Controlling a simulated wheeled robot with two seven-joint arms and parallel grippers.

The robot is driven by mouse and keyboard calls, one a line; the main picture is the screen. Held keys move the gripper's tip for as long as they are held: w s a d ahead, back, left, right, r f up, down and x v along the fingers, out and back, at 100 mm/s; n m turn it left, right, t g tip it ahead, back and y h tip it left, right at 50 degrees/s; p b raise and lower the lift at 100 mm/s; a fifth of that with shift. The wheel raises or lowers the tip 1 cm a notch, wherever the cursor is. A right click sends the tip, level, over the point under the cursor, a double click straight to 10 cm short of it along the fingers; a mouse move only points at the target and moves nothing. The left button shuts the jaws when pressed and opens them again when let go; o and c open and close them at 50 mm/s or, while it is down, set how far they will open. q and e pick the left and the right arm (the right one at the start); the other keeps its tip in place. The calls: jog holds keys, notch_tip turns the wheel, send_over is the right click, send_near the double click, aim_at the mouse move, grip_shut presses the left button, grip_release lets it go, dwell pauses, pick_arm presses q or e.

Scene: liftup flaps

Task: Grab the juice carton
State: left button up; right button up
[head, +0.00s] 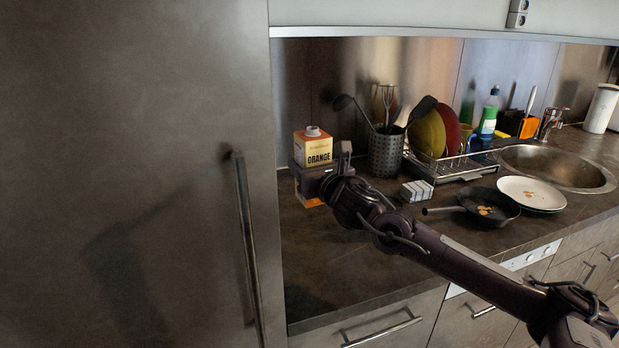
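One finger shows at the carton's right side. The other finger is hard to make out, so I cannot tell whether the gripper is closed on the carton. My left gripper is not in view.
A utensil holder (385,155) stands right of the carton. Farther right are a dish rack (452,168) with plates, a small striped box (417,190), a pan (487,207), white plates (531,193) and the sink (558,167). The counter's front left is clear. A fridge handle (246,245) juts out.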

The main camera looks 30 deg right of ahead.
aim_at(316, 133)
notch_tip(316, 133, up, 8)
jog(key=shift+r+p, duration=0.1)
jog(key=shift+p, duration=0.25)
jog(key=shift+r, duration=0.65)
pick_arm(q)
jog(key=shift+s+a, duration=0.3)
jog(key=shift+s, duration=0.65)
pick_arm(e)
jog(key=shift+r, duration=0.15)
